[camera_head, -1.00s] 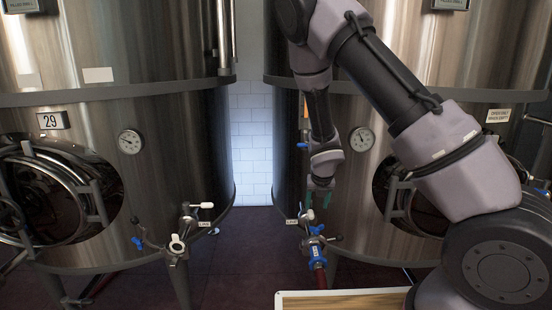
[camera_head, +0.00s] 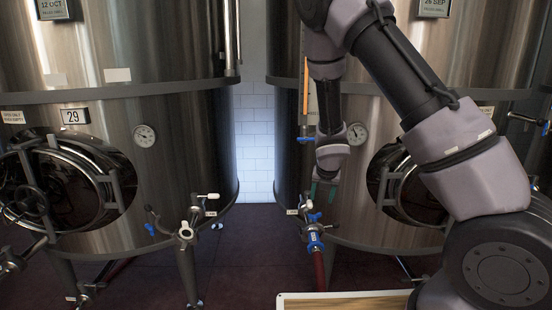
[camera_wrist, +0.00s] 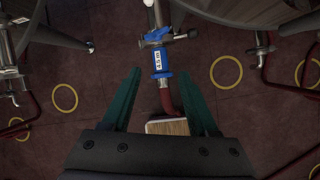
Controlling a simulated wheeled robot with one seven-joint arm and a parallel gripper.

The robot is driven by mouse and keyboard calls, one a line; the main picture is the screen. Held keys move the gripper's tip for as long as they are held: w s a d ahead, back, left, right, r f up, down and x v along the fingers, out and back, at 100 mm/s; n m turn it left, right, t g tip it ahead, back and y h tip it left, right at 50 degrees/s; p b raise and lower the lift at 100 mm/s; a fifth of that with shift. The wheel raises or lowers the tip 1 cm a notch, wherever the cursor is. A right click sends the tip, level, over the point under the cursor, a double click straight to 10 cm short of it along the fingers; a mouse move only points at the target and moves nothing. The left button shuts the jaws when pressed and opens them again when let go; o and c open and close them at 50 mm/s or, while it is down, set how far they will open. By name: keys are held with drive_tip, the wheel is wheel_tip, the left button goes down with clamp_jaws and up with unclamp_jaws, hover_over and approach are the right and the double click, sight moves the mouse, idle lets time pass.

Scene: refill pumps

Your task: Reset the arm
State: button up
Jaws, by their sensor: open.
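My gripper (camera_head: 323,190) hangs in front of the right tank, just above a valve with a blue fitting (camera_head: 314,240). In the wrist view my gripper (camera_wrist: 161,92) has its two green fingers spread wide with nothing between them held. The blue fitting (camera_wrist: 161,62) with a white label and a red hose shows beyond the fingers. My arm reaches in from the right side of the head view, bent at the elbow.
A steel tank numbered 29 (camera_head: 100,170) stands at left, with a valve (camera_head: 186,232) jutting out. Another steel tank (camera_head: 400,130) stands at right behind my arm. A pale-rimmed wooden surface (camera_head: 340,297) is at the bottom. Yellow rings (camera_wrist: 64,97) mark the floor.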

drive_tip(key=s+d+r+m+t, duration=0.1)
drive_tip(key=s+d+r+m, duration=0.1)
drive_tip(key=d+r+m, duration=0.35)
drive_tip(key=s+d+r+m+h, duration=0.1)
drive_tip(key=d+r+m, duration=0.1)
drive_tip(key=r+m, duration=0.6)
drive_tip(key=s+d+r+m+t, duration=0.1)
drive_tip(key=s+d+r+m, duration=0.15)
drive_tip(key=r+m, duration=0.45)
drive_tip(key=s+r+m+y, duration=0.1)
drive_tip(key=s+r+m, duration=0.6)
drive_tip(key=s, duration=0.3)
drive_tip(key=s+r+m+y, duration=0.2)
drive_tip(key=s+r+m, duration=0.5)
drive_tip(key=s+m, duration=0.3)
drive_tip(key=shift+s+a+r, duration=0.2)
drive_tip(key=shift+s+a, duration=0.05)
drive_tip(key=shift+s, duration=0.35)
